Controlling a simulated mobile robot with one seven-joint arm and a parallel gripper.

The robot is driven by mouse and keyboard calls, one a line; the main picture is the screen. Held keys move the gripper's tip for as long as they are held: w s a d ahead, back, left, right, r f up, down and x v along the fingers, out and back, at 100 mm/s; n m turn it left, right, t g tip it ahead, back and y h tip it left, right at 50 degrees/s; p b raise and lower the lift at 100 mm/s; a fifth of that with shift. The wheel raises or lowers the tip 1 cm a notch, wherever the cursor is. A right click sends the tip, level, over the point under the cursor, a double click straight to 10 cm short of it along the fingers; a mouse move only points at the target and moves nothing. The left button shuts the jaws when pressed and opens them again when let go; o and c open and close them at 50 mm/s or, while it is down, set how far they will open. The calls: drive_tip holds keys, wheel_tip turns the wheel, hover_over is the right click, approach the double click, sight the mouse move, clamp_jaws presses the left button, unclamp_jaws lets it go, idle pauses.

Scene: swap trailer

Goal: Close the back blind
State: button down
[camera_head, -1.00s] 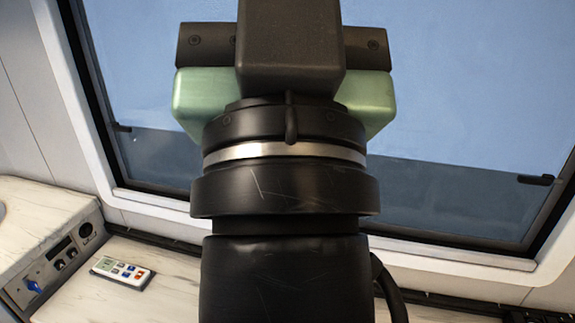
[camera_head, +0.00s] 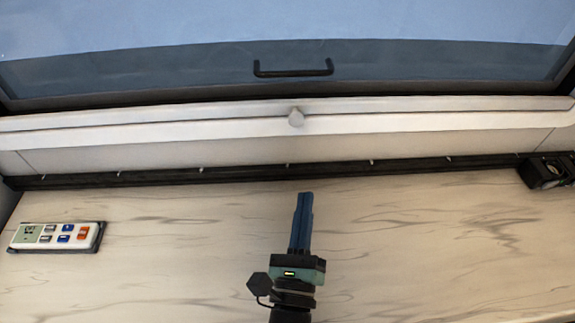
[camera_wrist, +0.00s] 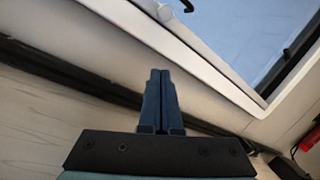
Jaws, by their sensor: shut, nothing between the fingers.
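My gripper (camera_head: 304,196) points toward the window above the marbled counter, apart from and below the knob. Its blue fingers are shut together and empty; they also show in the wrist view (camera_wrist: 160,74).
The window (camera_head: 190,35) carries a black handle (camera_head: 293,70) above the rail. A remote control (camera_head: 57,237) lies on the counter (camera_head: 430,245) at left. A small black box (camera_head: 547,172) stands at right. A dark strip (camera_head: 230,168) edges the counter's back.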

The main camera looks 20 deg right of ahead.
sight(295, 113)
drive_tip(key=w+d+r+p, duration=0.1)
drive_tip(key=w, duration=0.2)
drive_tip(key=w+d+r+p, duration=0.1)
drive_tip(key=w+r, duration=0.1)
drive_tip(key=w, duration=0.1)
drive_tip(key=w+d+r+p, duration=0.1)
drive_tip(key=w+r, duration=0.1)
drive_tip(key=w, duration=0.1)
drive_tip(key=shift+d+r+p, duration=0.1)
drive_tip(key=shift+p, duration=0.3)
drive_tip(key=shift+w+a+r+p, duration=0.15)
drive_tip(key=shift+a+r+p, duration=0.1)
drive_tip(key=shift+r+p, duration=0.1)
